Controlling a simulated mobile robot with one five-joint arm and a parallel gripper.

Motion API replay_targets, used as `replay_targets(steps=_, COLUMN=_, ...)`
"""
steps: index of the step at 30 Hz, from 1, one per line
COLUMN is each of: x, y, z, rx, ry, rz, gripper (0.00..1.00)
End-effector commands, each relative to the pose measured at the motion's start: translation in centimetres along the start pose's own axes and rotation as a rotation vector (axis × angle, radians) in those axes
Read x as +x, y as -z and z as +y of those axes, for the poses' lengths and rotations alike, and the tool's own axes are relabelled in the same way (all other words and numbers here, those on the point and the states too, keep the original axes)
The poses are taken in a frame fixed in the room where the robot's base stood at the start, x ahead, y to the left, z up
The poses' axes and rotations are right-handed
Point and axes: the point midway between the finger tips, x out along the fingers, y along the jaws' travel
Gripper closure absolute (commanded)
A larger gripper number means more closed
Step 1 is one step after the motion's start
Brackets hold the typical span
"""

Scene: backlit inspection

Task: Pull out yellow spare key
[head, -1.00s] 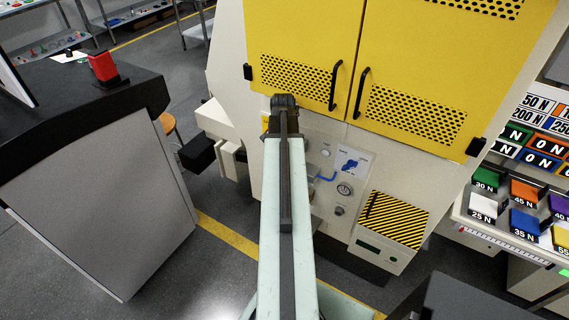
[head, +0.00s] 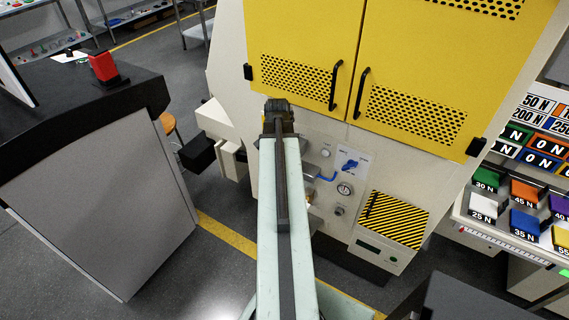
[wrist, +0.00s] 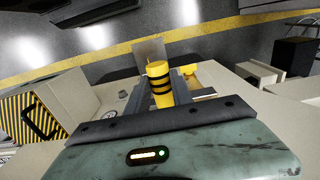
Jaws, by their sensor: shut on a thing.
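The yellow spare key (wrist: 158,78) shows in the wrist view as a yellow cylinder with black bands. It stands between the two fingers of my gripper (wrist: 160,92), which is shut on it. A thin grey plate (wrist: 147,48) shows just beyond the key. From this view I cannot tell whether the key's far end is still seated in anything. In the head view my arm reaches to the beige front panel (head: 312,135) below the yellow doors, and the arm hides the fingers and the key.
Another yellow part (wrist: 190,70) sits just right of the fingers. A blue handle (head: 327,177), a gauge (head: 345,189) and a black-and-yellow striped cover (head: 393,218) are right of my arm. Yellow doors (head: 405,70) are above. A grey console (head: 100,190) stands left.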

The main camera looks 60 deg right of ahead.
Motion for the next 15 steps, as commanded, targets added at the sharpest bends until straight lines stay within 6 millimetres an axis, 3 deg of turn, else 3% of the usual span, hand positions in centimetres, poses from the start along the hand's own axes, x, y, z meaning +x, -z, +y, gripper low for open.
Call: replay_targets(steps=15, x=0.0, y=-1.7, z=0.1, rx=0.001, ry=0.000, rz=0.000, gripper=1.00)
